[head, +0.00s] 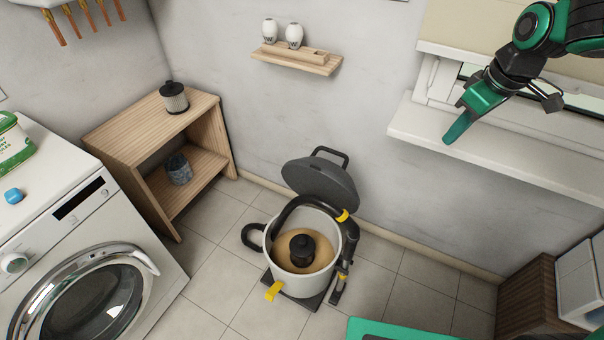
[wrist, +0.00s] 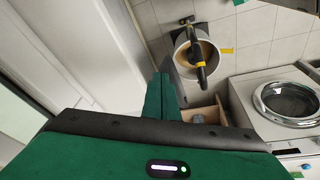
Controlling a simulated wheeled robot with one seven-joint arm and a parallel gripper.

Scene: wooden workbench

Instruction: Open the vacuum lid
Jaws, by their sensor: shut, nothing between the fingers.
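The vacuum (head: 290,262) stands on the tiled floor in the middle of the head view, a light round tub with a black hose and yellow clips. Its dark grey lid (head: 322,180) is tilted up at the back, standing open, and a black filter (head: 302,249) shows inside the tan interior. The vacuum also shows at the top of the wrist view (wrist: 216,50), with the hose across it. My gripper (head: 452,132) is shut and empty, high at the upper right by the window sill, well away from the lid. Its green fingers show in the wrist view (wrist: 160,96).
A washing machine (head: 80,265) stands at the left. A wooden shelf unit (head: 150,135) holds a filter-like canister (head: 173,98) on top and a dark cup (head: 179,169) below. A wall shelf (head: 297,61) carries two white jars. Floor tiles around the vacuum are mostly clear.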

